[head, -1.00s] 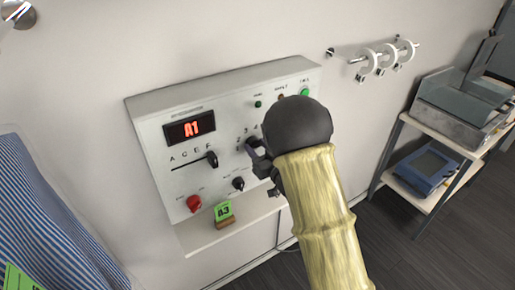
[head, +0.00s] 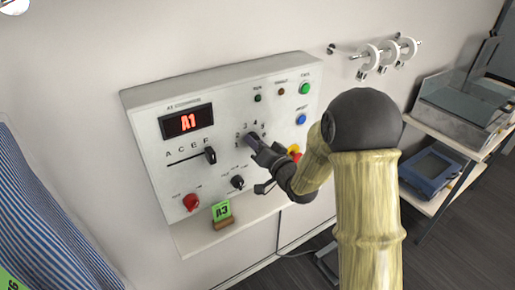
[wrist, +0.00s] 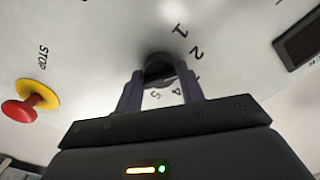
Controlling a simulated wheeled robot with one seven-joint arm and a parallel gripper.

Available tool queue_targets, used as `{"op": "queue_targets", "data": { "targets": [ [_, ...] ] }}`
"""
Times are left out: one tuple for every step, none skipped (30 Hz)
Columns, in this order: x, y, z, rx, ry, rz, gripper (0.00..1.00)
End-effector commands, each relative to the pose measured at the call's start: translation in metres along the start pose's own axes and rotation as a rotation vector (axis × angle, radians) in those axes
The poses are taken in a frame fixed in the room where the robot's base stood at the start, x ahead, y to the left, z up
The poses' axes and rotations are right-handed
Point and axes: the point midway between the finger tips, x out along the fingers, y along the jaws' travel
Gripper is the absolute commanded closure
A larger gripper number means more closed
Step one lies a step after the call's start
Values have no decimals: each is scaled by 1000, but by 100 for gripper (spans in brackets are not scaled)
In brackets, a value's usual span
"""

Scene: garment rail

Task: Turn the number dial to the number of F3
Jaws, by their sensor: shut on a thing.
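The number dial (head: 250,140) is a dark knob on the front of the white control box (head: 270,89), with printed numbers around it. My gripper (head: 257,147) is at the dial, and its fingers hide part of it. In the wrist view, the dark knob (wrist: 158,68) sits between my two fingers (wrist: 160,92), which are shut on it. The numbers 1 and 2 show above and right of the knob; others show between and beside the fingers. The knob's pointer cannot be made out. The red display (head: 187,122) reads A1.
A letter slider (head: 210,155) stands near the right end of its scale. A red knob (head: 191,202), a small black knob (head: 237,182) and a red stop button (wrist: 20,110) are nearby. A green A3 card (head: 222,211) stands on the ledge. Shelves (head: 440,165) stand right.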

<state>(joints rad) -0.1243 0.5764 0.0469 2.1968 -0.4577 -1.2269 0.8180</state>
Motion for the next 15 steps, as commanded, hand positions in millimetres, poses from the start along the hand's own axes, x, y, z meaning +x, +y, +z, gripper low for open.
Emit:
{"op": "queue_targets", "data": {
  "targets": [
    [0,2,0,46,3,0,84],
    [-1,2,0,74,3,1,84],
    [-1,2,0,113,2,1,84],
    [-1,2,0,142,2,0,84],
    [-1,2,-1,170,3,1,84],
    [0,1,0,208,1,0,84],
    [-1,2,-1,237,2,1,84],
    [-1,1,0,266,1,1,84],
    [-1,1,-1,304,1,1,84],
    [-1,1,-1,331,1,1,84],
    [-1,1,-1,360,1,1,84],
    [-1,1,-1,396,1,0,84],
    [-1,1,-1,422,1,1,84],
    [0,0,-1,448,0,0,84],
    [-1,1,-1,481,1,1,84]
  ]
}}
